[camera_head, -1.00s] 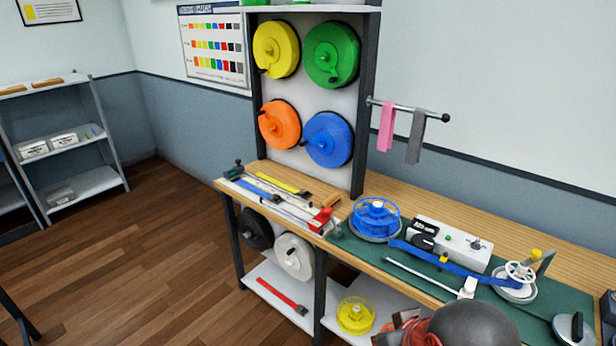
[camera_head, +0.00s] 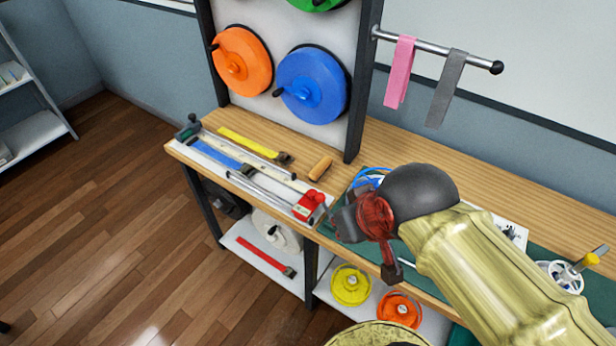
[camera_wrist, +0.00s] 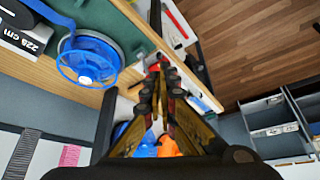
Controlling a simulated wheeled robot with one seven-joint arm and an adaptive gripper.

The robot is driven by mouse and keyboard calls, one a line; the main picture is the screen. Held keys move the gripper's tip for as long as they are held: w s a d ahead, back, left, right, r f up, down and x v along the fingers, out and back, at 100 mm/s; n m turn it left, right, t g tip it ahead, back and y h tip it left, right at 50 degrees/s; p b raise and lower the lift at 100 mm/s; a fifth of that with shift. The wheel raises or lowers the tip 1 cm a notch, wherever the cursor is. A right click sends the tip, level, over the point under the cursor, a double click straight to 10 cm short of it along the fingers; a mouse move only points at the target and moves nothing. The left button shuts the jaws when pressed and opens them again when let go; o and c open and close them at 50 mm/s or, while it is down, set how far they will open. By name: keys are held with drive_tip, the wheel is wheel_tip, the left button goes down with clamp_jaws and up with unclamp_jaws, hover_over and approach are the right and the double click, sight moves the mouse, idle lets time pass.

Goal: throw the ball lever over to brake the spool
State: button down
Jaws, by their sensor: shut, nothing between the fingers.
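The blue spool (camera_wrist: 90,60) sits on the bench at upper left in the wrist view. In the head view my arm and gripper hide most of it, and only a blue edge (camera_head: 362,180) shows. A white spool (camera_head: 566,276) stands at the right edge, with a yellow ball (camera_head: 591,259) beside a grey bar just above it. I cannot tell whether this ball is the lever's. My gripper (camera_head: 346,222) is over the bench's front edge, left of the white spool. In the wrist view my gripper's fingers (camera_wrist: 162,78) are together, empty, beside the blue spool and apart from it.
A red clamp (camera_head: 309,205) and several long tools lie on the bench's left part. A wooden handle (camera_head: 320,168) lies near the rack post. The rack holds an orange reel (camera_head: 242,62) and a blue reel (camera_head: 314,86). A rail with pink and grey straps (camera_head: 447,88) juts out behind.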

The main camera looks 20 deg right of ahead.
wheel_tip(320, 180, up, 3)
drive_tip(key=n+g+p, duration=0.3)
drive_tip(key=p, duration=0.5)
hover_over(325, 207)
drive_tip(key=s+a, duration=0.3)
drive_tip(key=a, duration=0.1)
drive_tip(key=w+f+n+g+p, duration=0.2)
drive_tip(key=w+f+p, duration=0.3)
drive_tip(key=w+f, duration=0.3)
drive_tip(key=w, duration=0.3)
drive_tip(key=shift+w+a+f+h, duration=0.15)
drive_tip(key=shift+w+h, duration=0.15)
drive_tip(key=shift+w, duration=0.05)
drive_tip(key=shift+f, duration=0.1)
drive_tip(key=f, duration=0.2)
drive_tip(key=s+d+f+b, duration=0.1)
drive_tip(key=f, duration=0.2)
drive_tip(key=s+f, duration=0.1)
drive_tip(key=f, duration=0.2)
drive_tip(key=shift+s+d+f, duration=0.25)
drive_tip(key=shift+d, duration=0.15)
drive_tip(key=shift+s+d+b, duration=0.15)
drive_tip(key=shift+s+b, duration=0.1)
drive_tip(key=shift+b, duration=0.05)
